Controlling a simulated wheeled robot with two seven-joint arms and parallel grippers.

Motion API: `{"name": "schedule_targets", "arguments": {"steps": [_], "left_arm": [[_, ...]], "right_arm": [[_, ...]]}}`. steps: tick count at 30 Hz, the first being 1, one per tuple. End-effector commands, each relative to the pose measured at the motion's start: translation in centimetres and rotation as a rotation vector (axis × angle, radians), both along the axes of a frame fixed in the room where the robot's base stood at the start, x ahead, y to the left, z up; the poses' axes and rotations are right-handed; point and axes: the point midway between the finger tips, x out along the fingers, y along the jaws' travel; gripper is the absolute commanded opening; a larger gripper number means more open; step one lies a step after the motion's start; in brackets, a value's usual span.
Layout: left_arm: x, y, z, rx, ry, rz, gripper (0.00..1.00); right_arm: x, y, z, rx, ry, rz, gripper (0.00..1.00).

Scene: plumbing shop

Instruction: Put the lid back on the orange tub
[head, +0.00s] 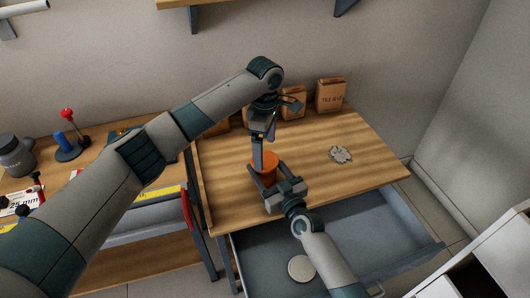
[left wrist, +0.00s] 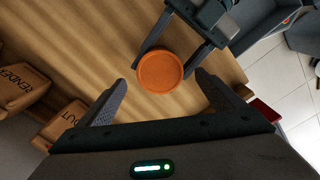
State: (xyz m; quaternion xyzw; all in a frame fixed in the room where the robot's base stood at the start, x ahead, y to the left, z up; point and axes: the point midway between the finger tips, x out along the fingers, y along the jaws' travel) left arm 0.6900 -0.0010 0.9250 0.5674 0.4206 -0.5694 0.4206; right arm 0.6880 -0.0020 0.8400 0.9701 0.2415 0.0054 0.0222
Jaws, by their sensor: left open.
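The orange tub (head: 266,163) stands on the wooden bench top. In the left wrist view its round orange top (left wrist: 160,72) faces the camera; I cannot tell whether that is a cover or the open inside. My right gripper (head: 274,182) has one finger against each side of the tub. My left gripper (head: 264,150) is open and empty just above the tub, pointing down, its fingers (left wrist: 162,80) on either side of the tub in the left wrist view. A pale round disc (head: 301,268), possibly the lid, lies in the open drawer.
The grey drawer (head: 395,232) is pulled out below the bench front (head: 220,215). Paper bags (head: 331,95) stand along the back wall. A grey flat part (head: 341,154) lies on the right of the bench. A cart (head: 100,160) with tools stands at left.

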Motion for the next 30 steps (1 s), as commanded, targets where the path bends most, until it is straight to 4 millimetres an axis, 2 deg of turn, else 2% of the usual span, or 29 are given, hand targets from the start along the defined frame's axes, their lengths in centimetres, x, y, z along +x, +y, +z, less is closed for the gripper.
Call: {"name": "schedule_targets", "arguments": {"steps": [9,15,20,28,29,30], "left_arm": [[0.1,-0.1,5.7,-0.003,-0.003,-0.002,0.89],[0.1,0.0,8.2,-0.002,-0.002,-0.002,0.89],[0.1,0.0,9.1,-0.001,-0.001,-0.001,0.89],[0.0,0.0,9.2,0.000,-0.001,-0.001,0.89],[0.0,0.0,9.2,0.000,-0.001,-0.001,0.89],[0.0,0.0,9.2,0.000,-0.001,-0.001,0.89]], "right_arm": [[0.0,0.0,0.0,0.000,0.000,0.000,0.19],[0.0,0.0,0.0,0.000,0.000,0.000,0.19],[0.0,0.0,0.0,0.000,0.000,0.000,0.19],[0.0,0.0,0.0,0.000,0.000,0.000,0.19],[0.0,0.0,0.0,0.000,0.000,0.000,0.62],[0.0,0.0,0.0,0.000,0.000,0.000,0.71]]}}
